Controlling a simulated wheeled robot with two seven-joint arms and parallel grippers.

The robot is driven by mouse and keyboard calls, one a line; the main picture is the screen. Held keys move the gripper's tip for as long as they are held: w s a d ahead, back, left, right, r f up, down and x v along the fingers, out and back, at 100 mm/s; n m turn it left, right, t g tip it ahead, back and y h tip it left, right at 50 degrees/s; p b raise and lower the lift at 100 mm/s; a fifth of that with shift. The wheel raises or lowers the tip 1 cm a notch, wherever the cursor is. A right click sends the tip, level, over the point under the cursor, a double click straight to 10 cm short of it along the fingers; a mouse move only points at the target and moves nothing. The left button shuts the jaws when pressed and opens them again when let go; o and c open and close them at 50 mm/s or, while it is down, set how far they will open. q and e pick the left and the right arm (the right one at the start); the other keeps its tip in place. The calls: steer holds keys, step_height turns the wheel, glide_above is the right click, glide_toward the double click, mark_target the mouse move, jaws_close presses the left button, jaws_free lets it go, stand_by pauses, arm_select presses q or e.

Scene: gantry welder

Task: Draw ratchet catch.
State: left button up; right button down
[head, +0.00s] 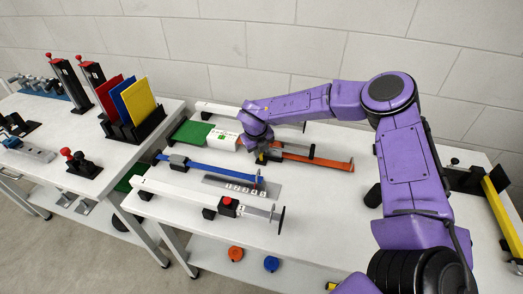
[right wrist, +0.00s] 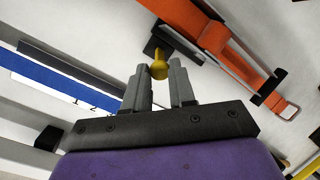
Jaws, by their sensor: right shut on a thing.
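A yellow knob (right wrist: 159,69) on a black block (right wrist: 160,40), which looks like the ratchet catch, shows in the right wrist view beside an orange bar (right wrist: 220,42). My right gripper (right wrist: 158,76) is shut on the knob, with one finger on each side of it. In the head view my right gripper (head: 262,154) reaches down at the left end of the orange bar (head: 330,163) and hides most of the catch. My left gripper is not in view.
A blue bar (head: 215,171) lies in front, beside a numbered plate (head: 232,187). A white rail with a red button (head: 227,200) lies nearer the front edge. A white box (head: 223,140) sits behind. Coloured panels (head: 137,103) stand on the left table.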

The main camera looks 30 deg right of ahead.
steer(key=h+b, duration=0.1)
steer(key=s+a+f+t+b, duration=0.1)
steer(key=b, duration=0.1)
steer(key=t+h+b, duration=0.1)
steer(key=b, duration=0.1)
steer(key=shift+s+a+f+h, duration=0.2)
steer(key=shift+a+f+h, duration=0.1)
steer(key=shift+a, duration=0.1)
steer(key=shift+s+a+t+h+b, duration=0.25)
steer(key=shift+t+h+b, duration=0.3)
steer(key=shift+b, duration=0.35)
steer(key=c, duration=1)
jaws_free()
steer(key=shift+w+f, duration=0.1)
steer(key=shift+o, duration=0.2)
steer(key=b+v, duration=0.1)
steer(key=v, duration=0.9)
steer(key=shift+r+b, duration=0.25)
steer(key=shift+b, duration=0.05)
